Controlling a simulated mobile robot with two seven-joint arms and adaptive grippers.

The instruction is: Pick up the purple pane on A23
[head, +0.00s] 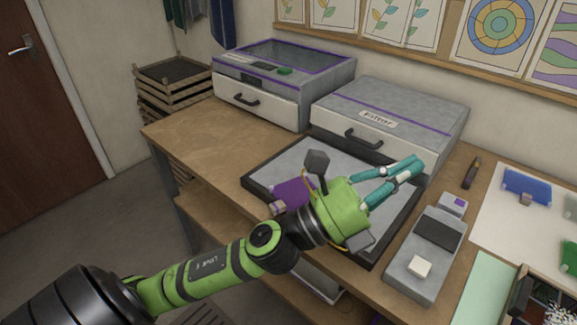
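A purple pane (292,192) lies on the dark-rimmed grey tray (262,170) on the wooden bench. A small pinkish block (278,207) is at its lower left edge, and my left gripper's green body hides part of its right side. My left gripper (415,166) is over the right part of the tray, its teal fingers pointing right, beyond the pane. The fingertips look near each other, but the angle does not show whether they touch. I see no pane between them. No A23 label is readable. My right gripper is not in view.
Two grey drawer units (330,67) (428,100) stand behind the tray. A grey device (426,255) with a pale block on it is to the right. A blue pane (526,187) lies on a white sheet farther right. The bench's left end (190,138) is clear.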

